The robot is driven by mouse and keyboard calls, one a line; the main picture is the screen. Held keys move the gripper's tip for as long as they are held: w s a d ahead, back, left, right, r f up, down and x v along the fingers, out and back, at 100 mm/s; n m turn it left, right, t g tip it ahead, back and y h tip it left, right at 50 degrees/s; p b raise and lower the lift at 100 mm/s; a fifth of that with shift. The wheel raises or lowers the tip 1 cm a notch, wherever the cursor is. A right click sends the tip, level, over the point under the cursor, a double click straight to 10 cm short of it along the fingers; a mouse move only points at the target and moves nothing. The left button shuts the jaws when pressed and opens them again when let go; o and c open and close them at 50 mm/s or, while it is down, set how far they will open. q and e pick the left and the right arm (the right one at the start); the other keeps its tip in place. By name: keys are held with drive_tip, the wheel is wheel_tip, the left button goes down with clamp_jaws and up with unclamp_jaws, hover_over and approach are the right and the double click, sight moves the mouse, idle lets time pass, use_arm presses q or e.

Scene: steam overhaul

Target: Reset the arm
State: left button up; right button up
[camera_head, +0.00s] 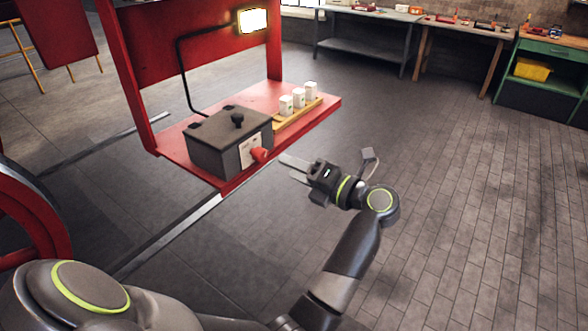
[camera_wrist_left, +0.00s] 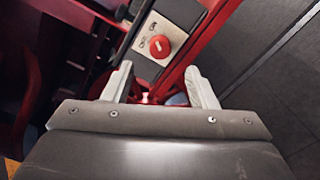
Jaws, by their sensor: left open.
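My left gripper (camera_head: 293,170) is open and empty in the head view. It is held just to the right of the red shelf's front edge, close to a red knob (camera_head: 259,154). In the left wrist view its two fingers (camera_wrist_left: 162,85) are spread apart, and the red knob (camera_wrist_left: 160,46) shows beyond them on a light plate marked with lettering. The knob is on the front of a dark grey box (camera_head: 222,140) with a black handle on its lid. A gap shows between the fingers and the knob. My right gripper is not in view.
The box stands on a red shelf (camera_head: 329,105) with several white items (camera_head: 299,97) in a yellow tray. A lit lamp (camera_head: 252,20) hangs above. Workbenches (camera_head: 360,48) line the back wall. The paved floor (camera_head: 470,200) on the right is clear.

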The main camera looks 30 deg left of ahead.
use_arm(q)
drive_tip(key=w+f+m+t+h, duration=0.2)
drive_tip(key=w+f+m+t, duration=0.1)
drive_tip(key=f+m+t, duration=0.6)
drive_tip(key=w+f+m+t+h, duration=0.1)
drive_tip(key=w+f+m+t, duration=0.1)
drive_tip(key=f+m+t, duration=0.7)
drive_tip(key=s+d+f+m+g+h, duration=0.15)
drive_tip(key=s+f+m+h, duration=0.25)
drive_tip(key=f+m+h, duration=0.5)
drive_tip(key=s+d+f+m+g+h, duration=0.1)
drive_tip(key=s+f+m+g+h, duration=0.15)
drive_tip(key=f+m, duration=0.7)
drive_tip(key=s+f+g+h, duration=0.2)
drive_tip(key=s+f+g, duration=0.2)
drive_tip(key=s+f, duration=0.7)
drive_tip(key=s+a+f+m+g, duration=0.1)
drive_tip(key=s+f+g, duration=0.2)
drive_tip(key=s, duration=0.7)
drive_tip(key=s+a+f+m+g, duration=0.1)
drive_tip(key=s+f+g, duration=0.3)
drive_tip(key=s+f, duration=0.4)
drive_tip(key=s+a+f+m+g, duration=0.1)
drive_tip(key=s+f, duration=0.5)
drive_tip(key=s, duration=0.8)
drive_tip(key=shift+s+a+g, duration=0.25)
drive_tip(key=shift+a+g, duration=0.65)
drive_tip(key=shift+g, duration=0.3)
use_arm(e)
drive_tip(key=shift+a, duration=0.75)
